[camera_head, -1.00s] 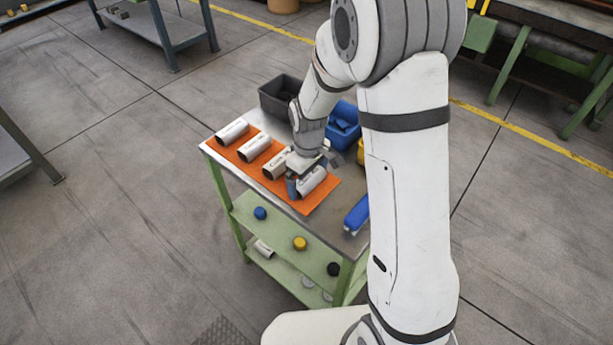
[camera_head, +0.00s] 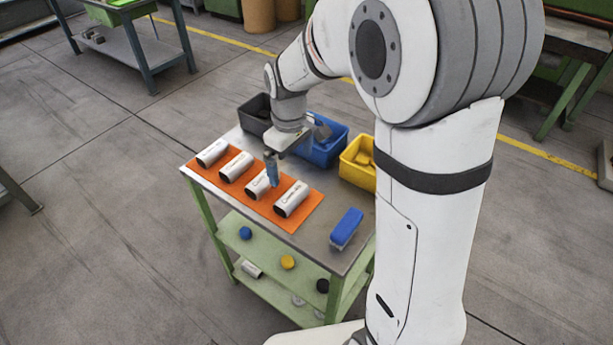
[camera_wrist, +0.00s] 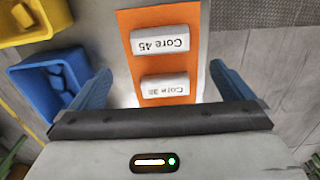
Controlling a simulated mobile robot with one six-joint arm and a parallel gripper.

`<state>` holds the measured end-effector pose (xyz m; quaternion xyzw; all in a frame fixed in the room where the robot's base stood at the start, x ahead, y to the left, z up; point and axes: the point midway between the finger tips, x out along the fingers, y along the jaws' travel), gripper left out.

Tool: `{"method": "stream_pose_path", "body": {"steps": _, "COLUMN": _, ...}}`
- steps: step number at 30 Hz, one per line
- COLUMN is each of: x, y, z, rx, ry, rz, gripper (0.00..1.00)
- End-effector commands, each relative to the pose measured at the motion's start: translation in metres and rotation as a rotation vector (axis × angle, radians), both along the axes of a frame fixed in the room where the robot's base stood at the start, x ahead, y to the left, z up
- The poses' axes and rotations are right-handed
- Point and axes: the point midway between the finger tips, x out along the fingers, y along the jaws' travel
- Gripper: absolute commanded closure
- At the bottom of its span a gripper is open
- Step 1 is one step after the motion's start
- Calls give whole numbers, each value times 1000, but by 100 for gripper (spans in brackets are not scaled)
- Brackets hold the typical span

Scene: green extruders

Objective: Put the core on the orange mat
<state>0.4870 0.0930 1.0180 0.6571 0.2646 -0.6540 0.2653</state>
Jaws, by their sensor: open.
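Several white cylindrical cores lie side by side on the orange mat (camera_head: 311,217) on the cart's top. From left to right, they are the first core (camera_head: 212,152), the second core (camera_head: 236,166), the third core (camera_head: 259,186) and the rightmost core (camera_head: 292,198). The wrist view shows one labelled Core 45 (camera_wrist: 160,42) and one with a blurred label (camera_wrist: 164,88). My gripper (camera_head: 297,158) is open and empty above the mat. In the wrist view its blue fingers stand wide apart on either side of the mat, clear of the cores.
Behind the mat stand a dark bin (camera_head: 256,116), a blue bin (camera_head: 322,152) and a yellow bin (camera_head: 358,162). A blue-topped block (camera_head: 346,228) is at the right. The lower shelf holds a white cylinder (camera_head: 251,269) and coloured caps.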

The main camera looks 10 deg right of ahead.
Motion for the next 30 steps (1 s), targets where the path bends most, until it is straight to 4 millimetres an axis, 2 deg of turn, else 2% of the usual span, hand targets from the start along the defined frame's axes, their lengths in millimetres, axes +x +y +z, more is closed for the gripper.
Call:
{"method": "stream_pose_path", "body": {"steps": 5, "x": -34, "y": -27, "z": 31, "rx": 13, "ry": -53, "rz": -149, "gripper": 0}}
{"method": "stream_pose_path", "body": {"steps": 9, "x": -77, "y": -54, "z": 55, "rx": 33, "ry": -111, "rz": -332, "gripper": 0}}
{"method": "stream_pose_path", "body": {"steps": 15, "x": -140, "y": -82, "z": 70, "rx": 66, "ry": -186, "rz": -578, "gripper": 0}}
{"method": "stream_pose_path", "body": {"steps": 18, "x": -162, "y": -90, "z": 71, "rx": 80, "ry": -212, "rz": -670, "gripper": 0}}
{"method": "stream_pose_path", "body": {"steps": 24, "x": -184, "y": -93, "z": 69, "rx": 95, "ry": -237, "rz": -760, "gripper": 0}}
{"method": "stream_pose_path", "body": {"steps": 30, "x": -185, "y": -94, "z": 68, "rx": 96, "ry": -238, "rz": -768, "gripper": 0}}
